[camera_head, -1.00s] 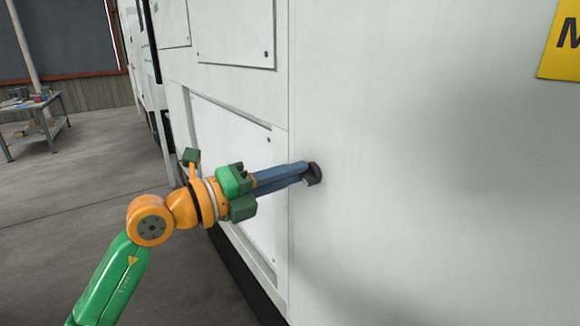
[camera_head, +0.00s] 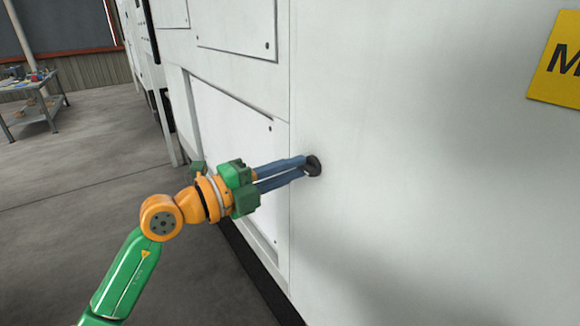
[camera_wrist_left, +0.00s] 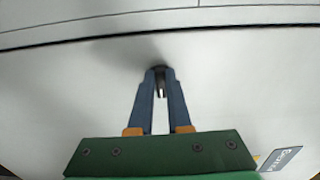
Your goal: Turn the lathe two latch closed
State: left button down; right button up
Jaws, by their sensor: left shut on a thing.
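The latch (camera_head: 314,166) is a small dark knob on the white machine panel (camera_head: 420,200), just right of a vertical seam. It also shows in the left wrist view (camera_wrist_left: 160,70), partly hidden by the fingertips. My left gripper (camera_head: 305,166) reaches in from the left with its blue fingers tilted slightly upward. Its fingertips are shut on the latch, with a gap between the fingers farther back. How far the latch is turned cannot be told. My right gripper is not in view.
A yellow sign (camera_head: 556,65) is on the panel at the upper right. Bolted cover plates (camera_head: 235,135) lie left of the seam. A workbench (camera_head: 30,105) stands far left. The grey floor (camera_head: 85,190) left of the machine is clear.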

pick_arm(q)
jog(key=c, duration=0.9)
grip_release()
jog(key=shift+w+d, duration=0.1)
jog(key=shift+o, duration=0.2)
jog(key=b+v, duration=0.3)
jog(key=v, duration=0.4)
jog(key=shift+b, duration=0.3)
